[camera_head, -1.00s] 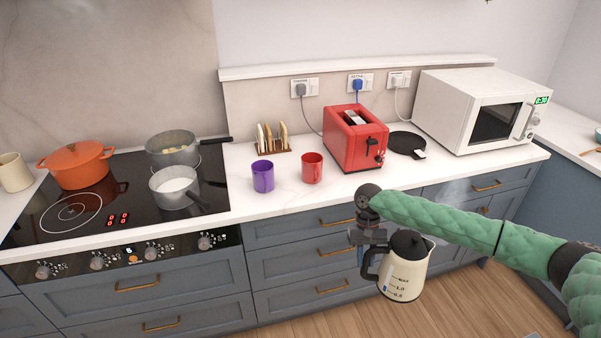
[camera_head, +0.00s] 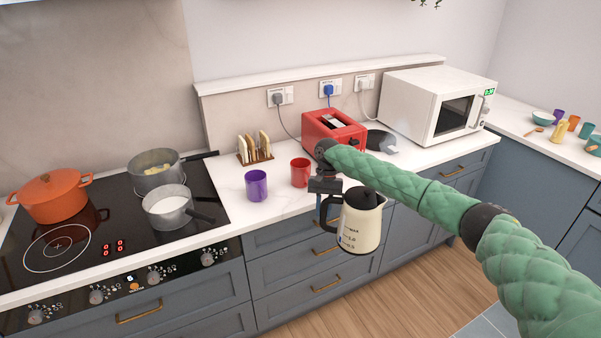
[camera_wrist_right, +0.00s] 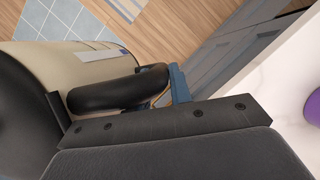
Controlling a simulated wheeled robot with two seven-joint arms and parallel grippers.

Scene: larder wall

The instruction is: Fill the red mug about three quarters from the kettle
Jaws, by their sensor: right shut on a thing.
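The cream kettle (camera_head: 362,222) has a black lid and handle. My right gripper (camera_head: 326,205) is shut on its handle and holds it in the air in front of the drawers, just off the counter's front edge. In the right wrist view the kettle's cream body (camera_wrist_right: 85,70) and black handle (camera_wrist_right: 118,92) fill the left, with the handle between the fingers. The red mug (camera_head: 300,173) stands upright on the counter, behind and left of the kettle and apart from it. Its inside cannot be made out. My left gripper is not in view.
A purple mug (camera_head: 256,186) stands left of the red mug. A toast rack (camera_head: 256,150) and a red toaster (camera_head: 330,128) stand behind. The hob (camera_head: 95,250) with several pots is at left, a microwave (camera_head: 425,103) at right. Some white counter (camera_head: 285,205) is free.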

